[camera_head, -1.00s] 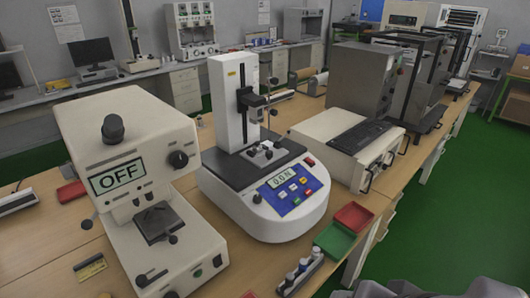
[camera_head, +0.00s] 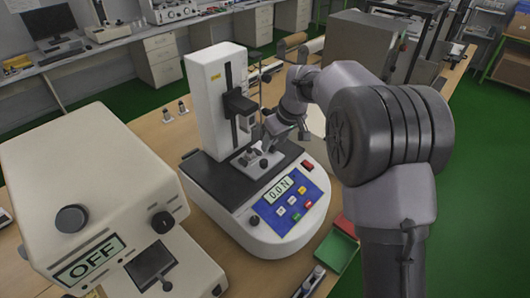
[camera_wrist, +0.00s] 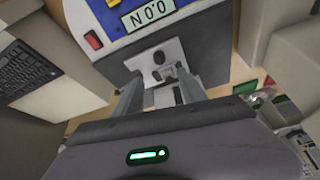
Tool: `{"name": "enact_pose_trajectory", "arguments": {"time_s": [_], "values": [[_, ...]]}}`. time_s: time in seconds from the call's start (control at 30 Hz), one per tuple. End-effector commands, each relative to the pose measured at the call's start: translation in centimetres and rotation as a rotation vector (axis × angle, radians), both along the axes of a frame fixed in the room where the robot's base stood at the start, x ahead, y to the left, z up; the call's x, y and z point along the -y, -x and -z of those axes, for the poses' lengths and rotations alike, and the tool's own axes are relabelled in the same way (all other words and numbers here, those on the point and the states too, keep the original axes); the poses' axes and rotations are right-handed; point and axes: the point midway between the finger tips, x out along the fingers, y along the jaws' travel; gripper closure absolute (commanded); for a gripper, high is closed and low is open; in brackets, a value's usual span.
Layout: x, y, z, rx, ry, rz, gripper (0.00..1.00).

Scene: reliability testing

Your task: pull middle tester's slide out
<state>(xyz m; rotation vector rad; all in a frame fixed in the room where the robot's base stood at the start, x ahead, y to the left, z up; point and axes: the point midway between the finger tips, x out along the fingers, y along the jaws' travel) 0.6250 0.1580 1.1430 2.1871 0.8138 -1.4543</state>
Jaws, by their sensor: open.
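The middle tester (camera_head: 213,95) is a white column on a rounded base, with a blue panel reading 0.0 N. A black slide carriage (camera_head: 240,104) sits on the column's front. Below it, a small metal fixture (camera_head: 257,162) stands on the dark base plate. My gripper (camera_head: 268,140) is beside the column, above the fixture; my arm reaches in from the right. In the wrist view, the open fingers of my gripper (camera_wrist: 160,88) point toward a metal plate with a small clamp (camera_wrist: 160,65). I cannot tell whether they touch it.
The left tester (camera_head: 95,190), with an OFF display, stands close on the left. Green and red trays (camera_head: 337,250) lie at the base's right front. My arm hides most of the right-hand tester. Two small metal pieces (camera_head: 175,112) stand on the bench behind.

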Motion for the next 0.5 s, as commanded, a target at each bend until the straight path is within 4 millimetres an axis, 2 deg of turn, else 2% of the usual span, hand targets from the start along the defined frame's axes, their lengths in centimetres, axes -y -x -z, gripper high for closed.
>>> {"name": "enact_pose_trajectory", "arguments": {"time_s": [0.03, 0.23, 0.4, 0.5], "values": [[-0.4, -0.3, 2.0, -0.004, 0.001, -0.001, 0.51], [-1.9, -2.1, 7.4, -0.003, 0.001, 0.001, 0.51], [-2.8, -3.2, 10.4, -0.001, 0.0, 0.001, 0.51], [-3.1, -3.5, 11.3, -0.001, 0.0, 0.002, 0.51]]}}
